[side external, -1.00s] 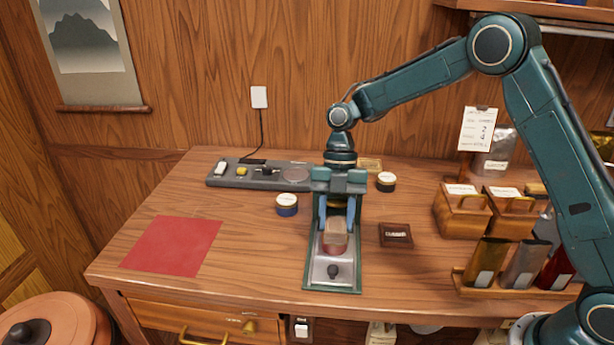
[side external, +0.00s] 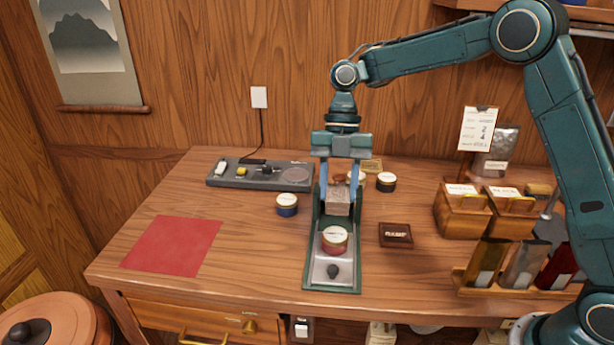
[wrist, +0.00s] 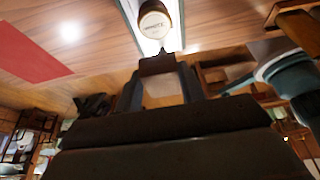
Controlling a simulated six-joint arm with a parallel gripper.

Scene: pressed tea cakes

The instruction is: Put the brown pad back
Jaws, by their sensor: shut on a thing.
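My gripper (side external: 338,194) is shut on a pale grey-pink block (side external: 339,208) with a darker brown upper part. It holds the block above the green-edged metal tray (side external: 317,275). In the wrist view my gripper (wrist: 160,88) points toward a round tin. This tin (side external: 334,239), with a reddish-brown band and white label, stands on the tray in front of the block; it also shows in the wrist view (wrist: 154,24). A dark brown square piece (side external: 396,235) with a label lies on the table right of the tray. I cannot tell which thing is the brown pad.
A grey strip (side external: 225,181) with small items lies at the back. A red mat (side external: 172,246) lies left. Wooden boxes (side external: 462,219) and packets (side external: 524,265) crowd the right.

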